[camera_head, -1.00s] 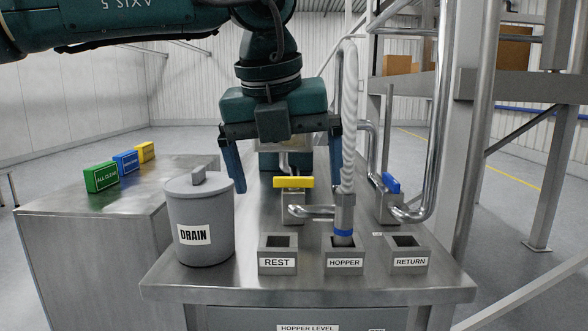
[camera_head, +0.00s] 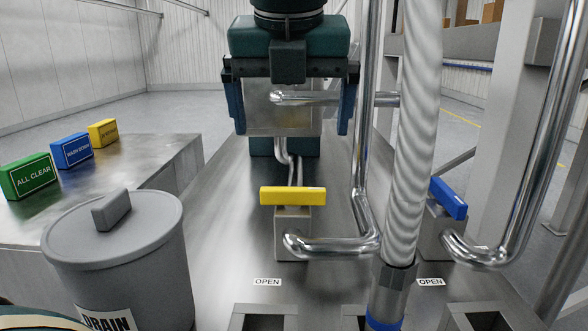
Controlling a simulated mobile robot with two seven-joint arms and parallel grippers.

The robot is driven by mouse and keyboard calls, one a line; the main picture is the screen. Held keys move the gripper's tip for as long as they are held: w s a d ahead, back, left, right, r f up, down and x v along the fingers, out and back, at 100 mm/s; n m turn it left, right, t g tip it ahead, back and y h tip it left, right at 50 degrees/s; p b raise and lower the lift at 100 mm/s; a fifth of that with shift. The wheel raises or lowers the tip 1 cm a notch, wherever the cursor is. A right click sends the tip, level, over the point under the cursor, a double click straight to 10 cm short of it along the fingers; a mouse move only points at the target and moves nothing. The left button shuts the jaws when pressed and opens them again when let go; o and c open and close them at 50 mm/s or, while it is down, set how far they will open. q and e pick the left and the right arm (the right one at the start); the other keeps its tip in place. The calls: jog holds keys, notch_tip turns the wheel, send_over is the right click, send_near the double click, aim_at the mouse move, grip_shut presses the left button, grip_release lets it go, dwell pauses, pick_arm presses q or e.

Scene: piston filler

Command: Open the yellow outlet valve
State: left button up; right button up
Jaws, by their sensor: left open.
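The yellow outlet valve has a yellow bar handle (camera_head: 293,195) lying crosswise on a grey block in the middle of the head view. A bent metal pipe (camera_head: 330,246) leaves the block to the right. An OPEN label (camera_head: 267,282) lies on the metal top on the near side of the block. My left gripper (camera_head: 292,112) is open and empty, its two blue fingers pointing down, wide apart. It shows above the yellow handle in the picture, apart from it. My right gripper is not in view.
A hose (camera_head: 418,130) and an upright pipe (camera_head: 367,110) stand right of the yellow handle. A blue valve handle (camera_head: 449,198) is farther right. The grey drain bin (camera_head: 120,255) stands at the near left. Green (camera_head: 29,176), blue (camera_head: 72,150) and yellow (camera_head: 104,133) blocks sit on the left cabinet.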

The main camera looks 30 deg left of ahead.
aim_at(293, 189)
pick_arm(q)
jog(key=x, duration=1.3)
jog(key=shift+w+a, duration=0.2)
jog(key=shift+w, duration=0.05)
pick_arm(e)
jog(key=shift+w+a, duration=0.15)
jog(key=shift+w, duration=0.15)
pick_arm(q)
jog(key=shift+c, duration=0.2)
jog(key=c, duration=0.7)
jog(key=shift+o, duration=0.2)
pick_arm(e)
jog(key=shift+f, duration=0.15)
